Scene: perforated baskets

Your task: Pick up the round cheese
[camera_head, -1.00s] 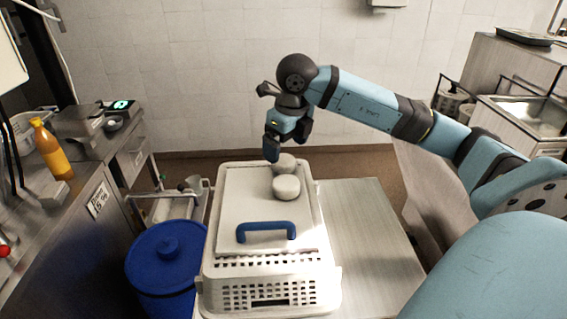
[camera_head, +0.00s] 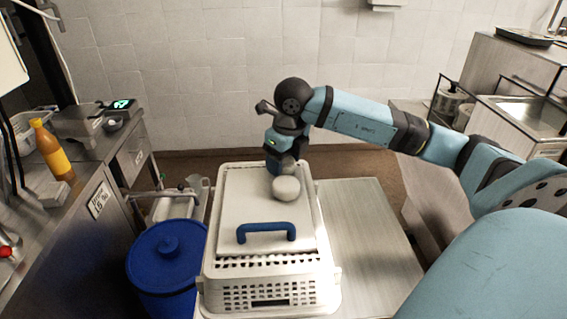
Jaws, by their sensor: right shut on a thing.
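The nearer round cheese (camera_head: 286,189) rests on the lid in plain view. The farther round cheese (camera_head: 287,164) is just behind it and partly hidden by my gripper. My right gripper (camera_head: 282,165) points down and is shut on the farther cheese, with a dark blue finger at its left side. The cheese is low, at about lid height; I cannot tell if it touches the lid. My left gripper is not in view.
The lid has a blue handle (camera_head: 266,231) near its front. The basket stands on a table (camera_head: 370,240) with free room at right. A blue lidded bin (camera_head: 165,260) is at left, beside a steel counter with an orange bottle (camera_head: 50,150).

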